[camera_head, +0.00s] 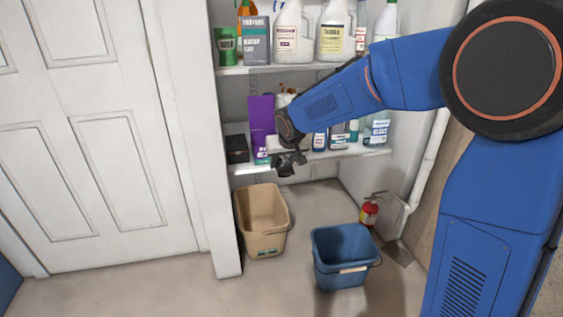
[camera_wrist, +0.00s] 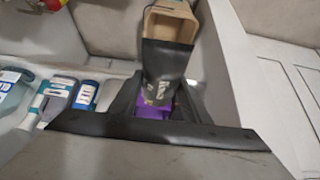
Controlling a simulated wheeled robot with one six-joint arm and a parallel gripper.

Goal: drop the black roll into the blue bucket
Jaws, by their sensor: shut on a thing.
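My gripper (camera_head: 291,158) is in front of the lower shelf and shut on the black roll (camera_head: 284,169). In the wrist view the roll (camera_wrist: 167,62) is a dark upright shape with a pale printed patch at its lower end, held between the dark fingers (camera_wrist: 160,98). The fingers hide part of it. The blue bucket (camera_head: 335,280) stands on the floor at the lower right, open at the top, with a pale handle grip at its front. The gripper is above it and to its left, well apart. The wrist view does not show the blue bucket.
A tan bucket (camera_head: 262,243) stands on the floor below the gripper, left of the blue one. The shelf (camera_head: 350,152) carries a purple box (camera_head: 262,123), a black box (camera_head: 237,149) and several bottles. A red extinguisher (camera_head: 369,212) stands behind the blue bucket. The front floor is clear.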

